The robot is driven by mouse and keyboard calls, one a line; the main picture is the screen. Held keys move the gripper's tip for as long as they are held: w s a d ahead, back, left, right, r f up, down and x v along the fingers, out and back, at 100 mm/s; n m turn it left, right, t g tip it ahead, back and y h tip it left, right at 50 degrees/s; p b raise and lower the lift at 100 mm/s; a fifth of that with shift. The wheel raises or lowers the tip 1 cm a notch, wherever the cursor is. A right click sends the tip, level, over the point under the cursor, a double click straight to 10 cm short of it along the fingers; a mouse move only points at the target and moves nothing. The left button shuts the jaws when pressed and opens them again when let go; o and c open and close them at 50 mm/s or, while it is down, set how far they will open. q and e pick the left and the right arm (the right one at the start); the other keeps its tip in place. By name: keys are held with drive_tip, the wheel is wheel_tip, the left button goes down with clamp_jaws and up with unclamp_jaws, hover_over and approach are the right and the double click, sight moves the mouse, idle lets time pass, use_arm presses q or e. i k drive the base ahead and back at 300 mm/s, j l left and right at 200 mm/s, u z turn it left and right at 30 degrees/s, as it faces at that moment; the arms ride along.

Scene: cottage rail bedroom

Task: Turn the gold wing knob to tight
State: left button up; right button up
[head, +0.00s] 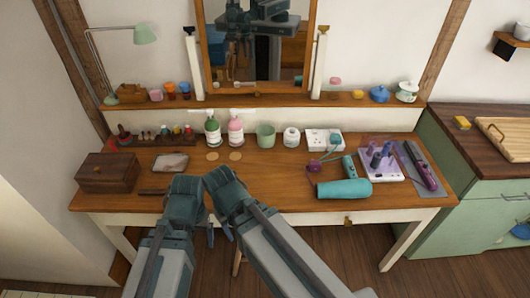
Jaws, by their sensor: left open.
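A small gold-brown knob (324,28) sits at the top of the white post on the right side of the mirror. It looks like the gold wing knob, but its wings and how tight it is are too small to tell. A dark knob (190,30) sits on the left post. My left gripper (211,236) hangs low at the table's front edge, open and empty, far below the knobs. My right gripper (228,232) is close beside it, mostly hidden by my forearm; its jaws cannot be made out. Neither gripper touches a knob.
The table holds bottles (213,133), a teal hair dryer (343,188), a wooden box (107,173) and a curler set (382,162). A gold drawer pull (348,221) is on the front.

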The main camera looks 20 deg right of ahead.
sight(323, 28)
drive_tip(key=i, duration=0.3)
drive_tip(key=i+j+z, duration=0.1)
drive_tip(key=z, duration=1.55)
